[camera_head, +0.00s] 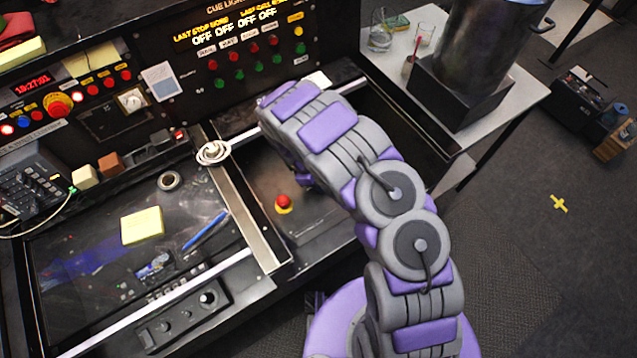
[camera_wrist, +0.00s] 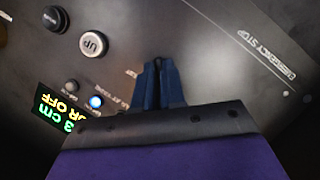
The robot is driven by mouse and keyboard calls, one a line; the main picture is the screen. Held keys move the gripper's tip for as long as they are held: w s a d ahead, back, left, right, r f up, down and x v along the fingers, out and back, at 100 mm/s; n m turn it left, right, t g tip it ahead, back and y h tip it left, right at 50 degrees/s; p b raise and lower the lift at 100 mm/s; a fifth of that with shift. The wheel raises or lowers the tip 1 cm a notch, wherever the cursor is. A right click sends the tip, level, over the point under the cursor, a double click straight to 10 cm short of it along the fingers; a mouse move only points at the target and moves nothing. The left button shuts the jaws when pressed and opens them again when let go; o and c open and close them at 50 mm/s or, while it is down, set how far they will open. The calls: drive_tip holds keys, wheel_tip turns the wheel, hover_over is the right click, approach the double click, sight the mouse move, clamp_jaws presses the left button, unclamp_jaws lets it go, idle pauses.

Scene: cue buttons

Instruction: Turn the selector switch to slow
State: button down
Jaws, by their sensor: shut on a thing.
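My gripper (camera_wrist: 158,66) shows in the wrist view with its two dark fingers close together against a dark control panel (camera_wrist: 190,50). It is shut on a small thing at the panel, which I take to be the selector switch. The fingers cover the switch, so I cannot see which way it points. Small white lettering beside the fingers is too blurred to read. In the head view my arm bends down over the panel with the red button, and it hides most of the gripper and the switch.
In the head view a red mushroom button (camera_head: 283,201) stands left of my arm.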

drive_tip(key=shift+d, duration=0.1)
drive_tip(key=shift+m+g+p, duration=0.3)
drive_tip(key=shift+m+g, duration=0.1)
drive_tip(key=shift+m, duration=0.5)
drive_tip(key=shift+w+m+g+y+p, duration=0.1)
drive_tip(key=shift+m+g+y+p, duration=0.25)
drive_tip(key=shift+m, duration=0.85)
drive_tip(key=shift+d+m+g+y+p, duration=0.1)
drive_tip(key=shift+m+g+y+p, duration=0.25)
drive_tip(key=shift+m, duration=0.7)
drive_tip(key=shift+d+m+g+y+p, duration=0.1)
drive_tip(key=shift+m+g+y+p, duration=0.15)
drive_tip(key=shift+m, duration=0.8)
drive_tip(key=c, duration=1.2)
unclamp_jaws()
drive_tip(key=shift+a, duration=0.1)
